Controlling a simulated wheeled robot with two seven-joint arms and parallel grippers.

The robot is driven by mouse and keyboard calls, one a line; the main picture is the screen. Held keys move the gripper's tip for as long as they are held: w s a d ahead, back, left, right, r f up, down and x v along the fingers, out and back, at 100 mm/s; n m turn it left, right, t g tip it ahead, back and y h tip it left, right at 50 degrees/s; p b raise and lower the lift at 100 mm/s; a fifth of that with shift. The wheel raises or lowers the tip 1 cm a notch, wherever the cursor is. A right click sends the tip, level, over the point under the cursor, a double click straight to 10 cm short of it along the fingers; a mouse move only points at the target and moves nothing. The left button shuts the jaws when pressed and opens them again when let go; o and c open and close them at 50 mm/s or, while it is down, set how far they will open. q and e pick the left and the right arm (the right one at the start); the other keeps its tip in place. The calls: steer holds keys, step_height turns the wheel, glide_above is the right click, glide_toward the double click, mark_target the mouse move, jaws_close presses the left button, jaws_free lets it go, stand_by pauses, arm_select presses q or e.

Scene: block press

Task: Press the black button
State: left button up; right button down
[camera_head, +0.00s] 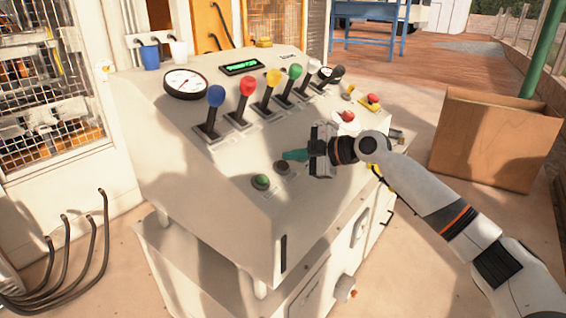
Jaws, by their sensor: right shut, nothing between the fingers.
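My right gripper (288,155) reaches in from the right over the sloped panel of the white console (170,130). A dark round button (281,167), which looks like the black one, sits in a metal ring just below the fingertips in the picture. Its cap is small and partly shaded. I cannot tell whether the fingers touch it; they look a little above the panel. A green button (260,181) is to its lower left. My left gripper is not in view.
A row of upright levers with coloured knobs, such as the blue one (216,95), stands behind the gripper. A red button (347,116) and a red-and-yellow emergency button (372,99) are near my right wrist. A cardboard box (490,140) stands at right. The panel's front left is clear.

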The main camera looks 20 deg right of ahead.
step_height(320, 180, up, 6)
steer(key=s+d+p, duration=0.1)
steer(key=s+p, duration=0.1)
steer(key=shift+d+f+p, duration=0.25)
steer(key=shift+d+p, duration=0.05)
steer(key=shift+p, duration=0.05)
stand_by(0.7)
